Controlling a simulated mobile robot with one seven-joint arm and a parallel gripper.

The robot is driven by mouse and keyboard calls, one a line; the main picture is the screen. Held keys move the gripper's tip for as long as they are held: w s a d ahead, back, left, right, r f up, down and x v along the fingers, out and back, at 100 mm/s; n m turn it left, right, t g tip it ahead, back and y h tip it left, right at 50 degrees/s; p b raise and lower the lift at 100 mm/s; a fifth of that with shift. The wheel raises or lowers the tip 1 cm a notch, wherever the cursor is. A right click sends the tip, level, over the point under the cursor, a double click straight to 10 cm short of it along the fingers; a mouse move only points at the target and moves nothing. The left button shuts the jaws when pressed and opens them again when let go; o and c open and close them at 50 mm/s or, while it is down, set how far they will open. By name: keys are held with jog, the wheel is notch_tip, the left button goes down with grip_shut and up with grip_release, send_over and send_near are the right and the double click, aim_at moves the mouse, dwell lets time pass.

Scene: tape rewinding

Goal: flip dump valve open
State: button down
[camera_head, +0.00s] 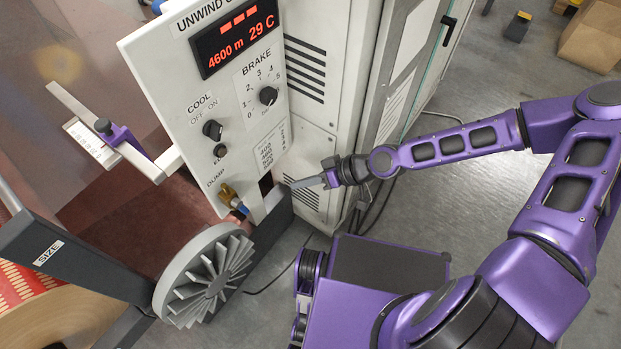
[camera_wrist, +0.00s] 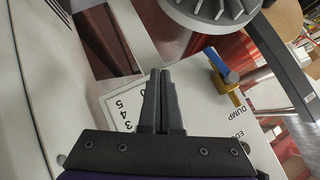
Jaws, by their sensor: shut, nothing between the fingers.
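The dump valve is a brass fitting with a blue handle (camera_head: 240,206), low on the white control panel (camera_head: 150,75) beside the DUMP label. In the wrist view the blue handle (camera_wrist: 221,66) slants up and left from its brass body (camera_wrist: 234,93), near the panel's edge. My gripper (camera_head: 297,185) is to the right of the valve, its fingers pointing left towards the panel. In the wrist view my gripper (camera_wrist: 158,72) has its two dark fingers shut together and empty. They are left of the handle and apart from it. Both show clearly.
A grey finned wheel (camera_head: 207,280) stands below the valve, with a dark bar (camera_head: 272,222) rising from it. Above the valve are the COOL knob (camera_head: 212,130) and BRAKE knob (camera_head: 268,96). A white cabinet (camera_head: 320,100) stands behind my gripper. Cables lie on the floor.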

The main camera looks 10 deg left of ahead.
jog(key=shift+w+d+r, duration=0.1)
jog(key=shift+w+d, duration=0.1)
jog(key=shift+d, duration=0.3)
jog(key=shift+w+d+r, duration=0.1)
jog(key=shift+w+d, duration=0.1)
jog(key=shift+d, duration=0.25)
jog(key=shift+s+f, duration=0.1)
